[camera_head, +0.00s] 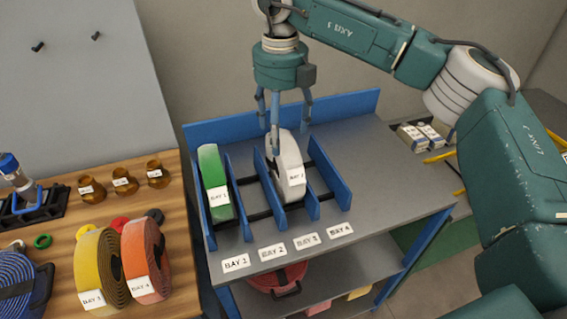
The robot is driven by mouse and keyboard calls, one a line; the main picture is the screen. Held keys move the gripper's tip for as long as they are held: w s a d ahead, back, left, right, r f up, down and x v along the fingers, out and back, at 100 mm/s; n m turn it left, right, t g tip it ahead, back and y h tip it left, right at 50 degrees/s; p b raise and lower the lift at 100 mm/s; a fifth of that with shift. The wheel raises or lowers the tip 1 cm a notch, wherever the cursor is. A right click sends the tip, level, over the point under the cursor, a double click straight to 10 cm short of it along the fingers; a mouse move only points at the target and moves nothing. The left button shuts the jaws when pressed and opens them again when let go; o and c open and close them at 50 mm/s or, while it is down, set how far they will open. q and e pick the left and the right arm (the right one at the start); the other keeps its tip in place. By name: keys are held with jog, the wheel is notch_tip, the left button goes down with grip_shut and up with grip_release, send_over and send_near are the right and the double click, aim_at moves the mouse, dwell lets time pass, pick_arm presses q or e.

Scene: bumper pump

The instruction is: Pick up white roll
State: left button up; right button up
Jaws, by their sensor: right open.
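My right gripper (284,122) points straight down above the roll. Its blue-grey fingers are open; one finger overlaps the roll's upper left edge in the picture. I cannot tell whether it touches. My left gripper is not in view.
A green roll (214,184) labelled BAY 1 stands in the leftmost slot. Yellow (88,270) and orange (146,262) rolls stand on the wooden table at left, with small amber jars (124,181) behind.

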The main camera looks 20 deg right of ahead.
jog(key=shift+s+f, duration=0.15)
jog(key=shift+f, duration=0.1)
jog(key=shift+f+p, duration=0.25)
jog(key=shift+p, duration=0.05)
jog(key=f, duration=0.1)
jog(key=f+p, duration=0.1)
jog(key=f, duration=0.1)
jog(key=f+p, duration=0.1)
jog(key=f, duration=0.1)
jog(key=shift+w+a, duration=0.1)
jog(key=shift+w, duration=0.15)
jog(key=c, duration=0.3)
grip_shut()
jog(key=shift+w+r, duration=0.1)
jog(key=shift+w, duration=0.05)
